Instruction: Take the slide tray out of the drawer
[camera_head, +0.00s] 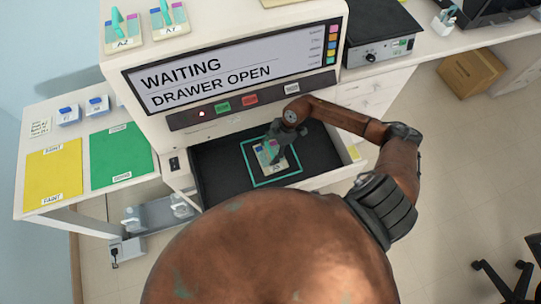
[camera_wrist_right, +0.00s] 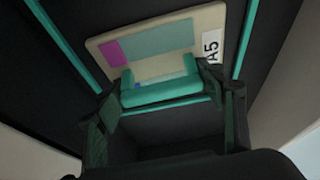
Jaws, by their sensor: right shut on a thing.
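The slide tray (camera_head: 270,154) is a small beige tray with a magenta patch, a teal patch and a teal handle. It sits inside the teal outline on the black floor of the open drawer (camera_head: 218,165). In the right wrist view the tray (camera_wrist_right: 205,16) carries the label A5, and its teal handle (camera_wrist_right: 160,92) lies between my fingers. My right gripper (camera_head: 274,142) reaches down into the drawer and is shut on the handle. I cannot tell whether the tray is lifted off the drawer floor. My left gripper is not in view.
The machine's display (camera_head: 230,70) reads WAITING, DRAWER OPEN. Two similar trays, A2 (camera_head: 122,43) and A1 (camera_head: 170,31), stand on top of the machine. A yellow mat (camera_head: 54,178) and a green mat (camera_head: 120,158) lie on the left table. A black-topped device (camera_head: 380,30) stands at right.

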